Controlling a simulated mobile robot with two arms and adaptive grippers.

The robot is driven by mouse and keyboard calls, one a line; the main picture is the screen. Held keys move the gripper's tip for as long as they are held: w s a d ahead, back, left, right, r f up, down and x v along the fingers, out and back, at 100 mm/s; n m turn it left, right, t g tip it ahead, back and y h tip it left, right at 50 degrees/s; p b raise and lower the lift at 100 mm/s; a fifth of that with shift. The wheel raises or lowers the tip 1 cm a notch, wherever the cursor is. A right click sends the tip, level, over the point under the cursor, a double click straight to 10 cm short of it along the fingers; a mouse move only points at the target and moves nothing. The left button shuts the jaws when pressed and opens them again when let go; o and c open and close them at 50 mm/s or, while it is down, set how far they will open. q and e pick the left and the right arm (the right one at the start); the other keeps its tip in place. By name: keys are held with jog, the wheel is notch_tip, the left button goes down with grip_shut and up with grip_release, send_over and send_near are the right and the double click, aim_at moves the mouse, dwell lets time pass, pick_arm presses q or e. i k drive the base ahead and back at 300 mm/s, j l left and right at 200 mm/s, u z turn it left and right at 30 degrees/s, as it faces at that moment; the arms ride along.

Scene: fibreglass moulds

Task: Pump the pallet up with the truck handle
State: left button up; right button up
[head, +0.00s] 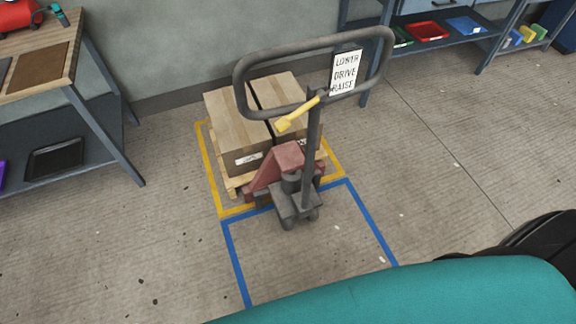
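A red and dark pallet truck (291,155) stands at the front of a wooden pallet (233,189) with cardboard boxes (235,120) on it. The forks are hidden by the pallet and load. The truck handle (241,80) is a grey loop on an upright shaft (313,140). A yellow lever (298,114) sits below the loop. A white sign (345,72) reading LOWER, DRIVE, RAISE shows at the loop's right. I cannot tell whether the pallet is off the floor. Neither gripper is in view.
Yellow floor tape (209,165) outlines the pallet's place, and blue tape (234,262) marks a bay in front. A workbench (85,70) stands at left. A shelf unit (455,47) with a red tray (427,31) stands at back right. The floor between is open.

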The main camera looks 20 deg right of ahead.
aim_at(344, 64)
jog(key=l, duration=0.8)
jog(key=k+l+u, duration=0.1)
jog(key=l, duration=0.7)
